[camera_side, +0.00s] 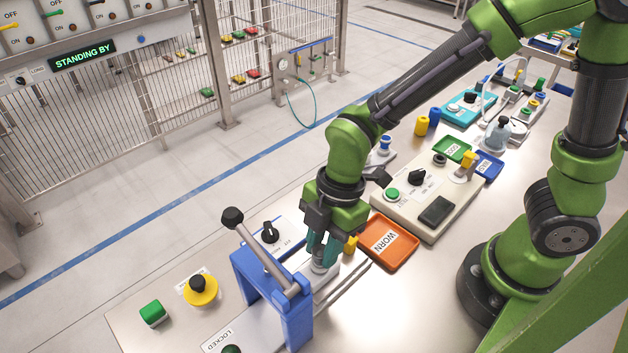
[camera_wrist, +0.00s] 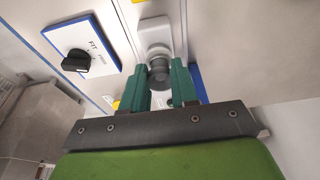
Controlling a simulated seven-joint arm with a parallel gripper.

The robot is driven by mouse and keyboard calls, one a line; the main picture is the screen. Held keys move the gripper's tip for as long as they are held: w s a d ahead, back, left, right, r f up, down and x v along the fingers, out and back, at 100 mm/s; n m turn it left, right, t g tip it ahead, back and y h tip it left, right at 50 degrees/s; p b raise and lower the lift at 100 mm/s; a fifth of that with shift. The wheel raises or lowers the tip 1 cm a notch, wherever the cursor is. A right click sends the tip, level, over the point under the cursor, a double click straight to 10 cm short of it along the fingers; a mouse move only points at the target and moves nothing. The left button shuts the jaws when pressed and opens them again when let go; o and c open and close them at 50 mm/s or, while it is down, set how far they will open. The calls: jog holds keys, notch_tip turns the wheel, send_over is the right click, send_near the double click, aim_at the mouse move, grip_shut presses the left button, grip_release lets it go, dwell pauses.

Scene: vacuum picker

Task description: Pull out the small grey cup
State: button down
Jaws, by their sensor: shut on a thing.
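The small grey cup (camera_wrist: 160,70) shows between my fingers in the wrist view, at the end of a pale fitting (camera_wrist: 155,32). In the side view the cup (camera_side: 318,267) is just under my fingertips, partly covered by them. My gripper (camera_side: 321,256) points down with its teal fingers shut on the cup; the fingers also show in the wrist view (camera_wrist: 160,88). I cannot tell whether the cup is still seated in the fitting.
A blue frame (camera_side: 262,290) with a black-knobbed lever (camera_side: 262,250) stands close left of my gripper. An orange WORN tray (camera_side: 403,255) and a panel with a green button (camera_side: 391,194) lie to the right. A FIT dial plate (camera_wrist: 72,50) is beside the fitting.

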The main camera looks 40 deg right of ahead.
aim_at(317, 253)
jog(key=shift+a+v, duration=0.2)
jog(key=shift+v, duration=0.55)
jog(key=shift+a+v, duration=0.15)
jog(key=shift+v, duration=0.6)
jog(key=shift+a+v, duration=0.2)
jog(key=shift+v, duration=0.6)
jog(key=shift+r, duration=0.1)
